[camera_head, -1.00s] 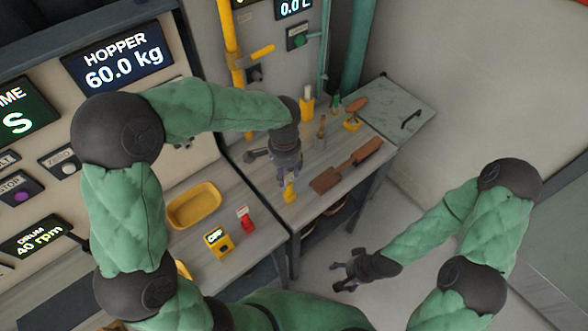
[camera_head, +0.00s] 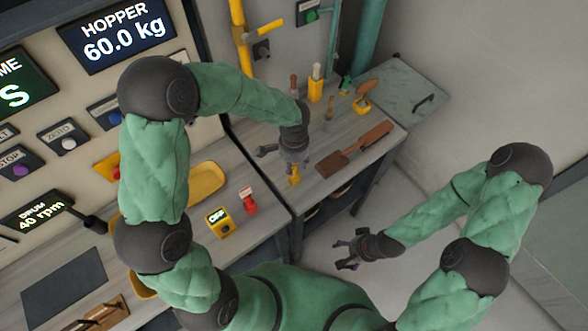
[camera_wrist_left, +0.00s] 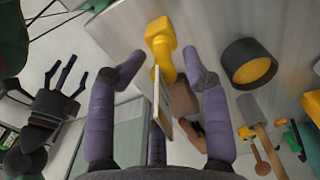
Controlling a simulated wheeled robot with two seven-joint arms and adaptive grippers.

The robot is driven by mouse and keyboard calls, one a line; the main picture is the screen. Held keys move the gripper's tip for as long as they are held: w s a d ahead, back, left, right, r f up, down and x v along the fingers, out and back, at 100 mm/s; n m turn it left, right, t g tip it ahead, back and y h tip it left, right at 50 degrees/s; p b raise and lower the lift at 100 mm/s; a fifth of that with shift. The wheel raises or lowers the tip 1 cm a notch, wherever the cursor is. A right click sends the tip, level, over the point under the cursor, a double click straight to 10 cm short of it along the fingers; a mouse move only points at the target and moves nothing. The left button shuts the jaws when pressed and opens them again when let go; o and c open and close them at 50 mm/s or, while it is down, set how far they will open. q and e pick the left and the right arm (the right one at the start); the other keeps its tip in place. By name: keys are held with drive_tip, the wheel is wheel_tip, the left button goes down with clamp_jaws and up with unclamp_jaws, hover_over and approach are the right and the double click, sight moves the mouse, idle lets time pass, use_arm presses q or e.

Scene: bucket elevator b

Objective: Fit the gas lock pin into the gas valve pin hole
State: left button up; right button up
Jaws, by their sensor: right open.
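A small yellow piece (camera_head: 293,178), which looks like the gas lock pin, is on the bench top below my left gripper (camera_head: 295,167). In the left wrist view the yellow piece (camera_wrist_left: 162,42) has a blocky head, with a thin pale plate beside it. My left gripper's purple fingers (camera_wrist_left: 165,75) are spread on both sides of it; I see no clear grip. My right gripper (camera_head: 348,256) is open and empty above the floor. The yellow gas pipe (camera_head: 240,40) with its valve handle (camera_head: 265,27) is on the back wall. The pin hole is not discernible.
A brown wooden tool (camera_head: 355,150) lies right of my left gripper. Upright tools and yellow holders (camera_head: 315,88) stand behind it. A yellow tray (camera_head: 206,184), a yellow box with a display (camera_head: 219,222) and a red item (camera_head: 248,203) are left on the bench.

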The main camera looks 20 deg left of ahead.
use_arm(q)
drive_tip(key=shift+w+f, duration=0.1)
drive_tip(key=shift+f, duration=0.8)
clamp_jaws()
drive_tip(key=shift+r, duration=0.2)
